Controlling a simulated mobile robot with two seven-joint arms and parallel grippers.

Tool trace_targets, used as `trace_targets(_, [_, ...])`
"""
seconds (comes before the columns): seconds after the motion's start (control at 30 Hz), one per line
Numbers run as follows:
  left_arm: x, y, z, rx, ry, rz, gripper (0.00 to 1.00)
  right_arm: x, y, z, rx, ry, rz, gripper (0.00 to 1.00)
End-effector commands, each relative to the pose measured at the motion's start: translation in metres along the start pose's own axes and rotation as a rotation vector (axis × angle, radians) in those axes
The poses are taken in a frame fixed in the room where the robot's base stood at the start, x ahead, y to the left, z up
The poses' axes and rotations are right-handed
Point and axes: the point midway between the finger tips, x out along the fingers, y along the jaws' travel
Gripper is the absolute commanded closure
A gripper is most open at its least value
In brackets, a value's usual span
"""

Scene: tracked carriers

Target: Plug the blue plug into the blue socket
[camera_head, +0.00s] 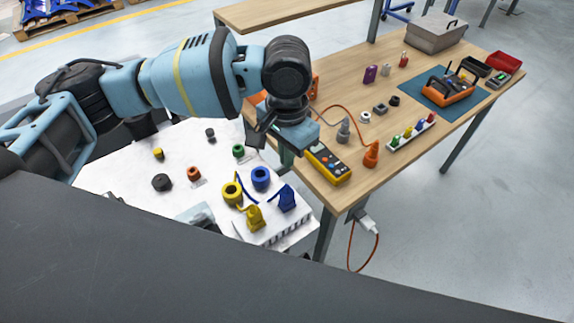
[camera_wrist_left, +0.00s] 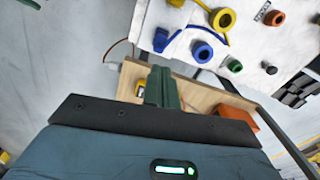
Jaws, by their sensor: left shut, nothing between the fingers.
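The blue plug (camera_head: 287,199) lies near the right edge of the white board (camera_head: 120,165), a blue cord running from it. The blue socket (camera_head: 261,178), a thick blue ring, stands on the board just up-left of it. Both also show in the left wrist view, the plug (camera_wrist_left: 161,41) left of the socket (camera_wrist_left: 203,53). My left gripper (camera_head: 257,136) is above the board's far right edge, apart from both. Its fingers (camera_wrist_left: 162,88) are shut and empty in the left wrist view. My right gripper is not in view.
A yellow socket (camera_head: 231,193) and yellow plug (camera_head: 254,217) are close beside the blue ones. Green (camera_head: 238,150) and orange (camera_head: 193,173) sockets stand farther off. The wooden table (camera_head: 330,195) adjoins the board on the right, with a yellow meter (camera_head: 328,165) near its edge.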

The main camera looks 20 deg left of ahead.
Motion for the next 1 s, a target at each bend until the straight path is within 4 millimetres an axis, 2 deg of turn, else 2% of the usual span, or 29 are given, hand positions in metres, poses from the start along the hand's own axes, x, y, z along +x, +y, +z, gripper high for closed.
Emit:
trace_targets(0.1, [-0.014,0.0,0.0,0.0,0.002,-0.001,1.0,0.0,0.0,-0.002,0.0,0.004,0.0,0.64])
trace_targets(0.2, [-0.02,0.001,0.0,0.0,0.001,0.0,1.0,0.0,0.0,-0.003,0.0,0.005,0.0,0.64])
trace_targets(0.57, [-0.022,0.001,0.0,0.0,0.002,0.0,1.0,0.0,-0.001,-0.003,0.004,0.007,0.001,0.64])
trace_targets(0.67, [-0.022,0.0,-0.006,-0.013,0.033,0.0,1.0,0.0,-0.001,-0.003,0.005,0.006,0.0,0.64])
trace_targets(0.77, [-0.022,-0.001,-0.024,-0.049,0.12,0.005,1.0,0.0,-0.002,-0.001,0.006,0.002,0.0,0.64])
trace_targets(0.87, [-0.025,-0.002,-0.053,-0.1,0.268,0.015,1.0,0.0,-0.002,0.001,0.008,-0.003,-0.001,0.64])
trace_targets(1.0, [-0.042,-0.005,-0.103,-0.161,0.532,0.046,1.0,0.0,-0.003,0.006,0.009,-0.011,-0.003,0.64])
